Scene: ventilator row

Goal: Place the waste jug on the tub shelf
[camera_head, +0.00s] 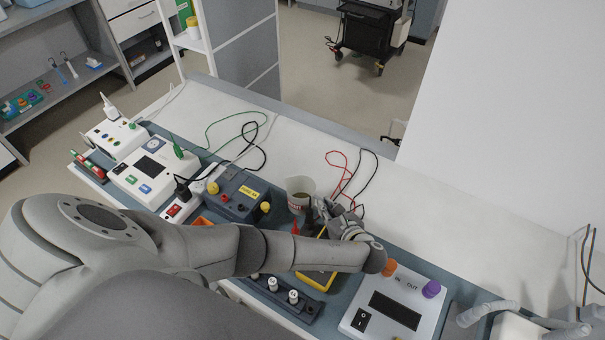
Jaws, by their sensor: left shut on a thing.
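A white, cup-shaped container (300,184) with a red mark and dark contents stands out above the bench; I take it to be the waste jug. My left gripper (318,210) is at its right side, shut on it. The fingers and wrist hide its lower right part, so I cannot tell whether its base touches the bench. A white rack (197,44) at the back left carries a yellow-and-white tub (193,26); it may be the tub shelf.
The bench holds a blue-grey power unit (238,194), a white meter box (153,168), a yellow-edged device (317,281) and a white IN/OUT unit (420,296). Red and black leads (362,172) lie behind the jug. A white wall (510,110) bounds the right. The bench's back strip is mostly clear.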

